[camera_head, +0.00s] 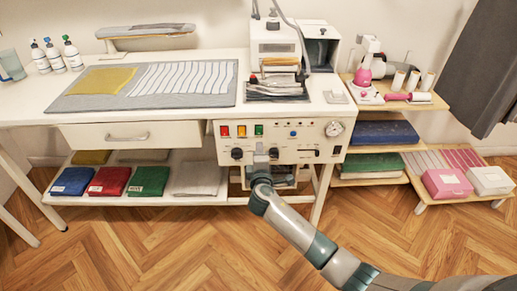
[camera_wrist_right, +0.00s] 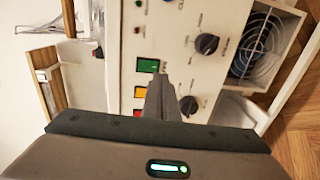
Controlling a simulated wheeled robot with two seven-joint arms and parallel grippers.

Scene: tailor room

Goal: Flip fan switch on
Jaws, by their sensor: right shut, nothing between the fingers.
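The white control panel (camera_head: 305,154) on the table's front carries a red switch (camera_head: 224,131), a yellow switch (camera_head: 241,131) and a green switch (camera_head: 258,130), with dark knobs below. My right gripper (camera_head: 261,152) is shut and empty in front of the panel, below the green switch and between two knobs. In the right wrist view the shut fingers (camera_wrist_right: 159,82) point at the panel, close to the green switch (camera_wrist_right: 148,65) and the yellow switch (camera_wrist_right: 139,92); contact cannot be told. A fan grille (camera_wrist_right: 260,45) shows beside the knobs. Which switch is the fan's cannot be read. My left gripper is out of view.
A pressure gauge (camera_head: 334,128) sits at the panel's right. A drawer (camera_head: 132,135) is left of it. Folded cloths lie on the lower shelf (camera_head: 115,197). The wooden floor (camera_head: 160,250) in front is clear.

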